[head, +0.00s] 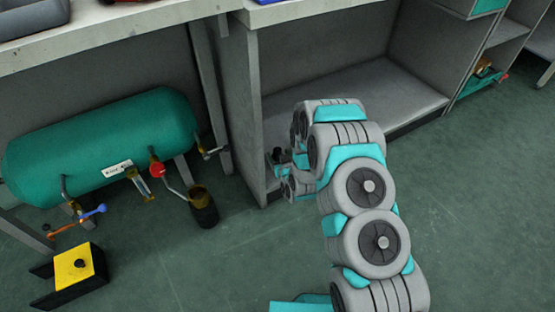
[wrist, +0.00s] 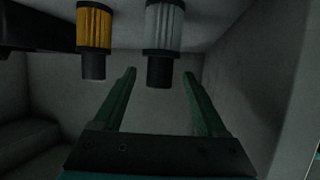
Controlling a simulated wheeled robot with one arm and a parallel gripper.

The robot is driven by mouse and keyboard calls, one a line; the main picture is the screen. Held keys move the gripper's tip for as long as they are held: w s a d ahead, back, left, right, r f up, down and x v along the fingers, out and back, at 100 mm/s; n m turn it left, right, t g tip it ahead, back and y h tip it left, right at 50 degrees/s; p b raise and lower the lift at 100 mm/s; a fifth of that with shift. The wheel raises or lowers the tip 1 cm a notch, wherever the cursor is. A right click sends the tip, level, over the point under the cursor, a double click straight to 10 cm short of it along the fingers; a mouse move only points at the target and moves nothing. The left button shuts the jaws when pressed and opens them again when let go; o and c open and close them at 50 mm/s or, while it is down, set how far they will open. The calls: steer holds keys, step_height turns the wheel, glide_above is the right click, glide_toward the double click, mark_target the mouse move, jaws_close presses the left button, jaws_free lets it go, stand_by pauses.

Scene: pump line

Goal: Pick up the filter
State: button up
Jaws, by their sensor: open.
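Two filter-like cylinders show in the wrist view. One is a grey pleated filter (wrist: 164,28) with a black lower end, at the top centre. The other is a yellow pleated filter (wrist: 94,28) with a black end, to its left. My gripper (wrist: 160,74) is open, with its two green fingers apart. In the picture, the black end of the grey filter lies between the fingertips; I cannot tell its depth. Nothing is held. In the head view my arm reaches to the opening of the low cabinet and mostly hides the gripper. I cannot make out the filters there.
The grey cabinet (head: 345,98) has side walls close to my arm. To the left stands a teal tank (head: 105,140) with valves and pipes, and a dark cup (head: 203,208) below. A yellow-topped block (head: 75,268) sits on the floor. The floor at right is clear.

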steer(key=shift+x, duration=1.5)
steer(key=shift+c, duration=0.2)
jaws_close()
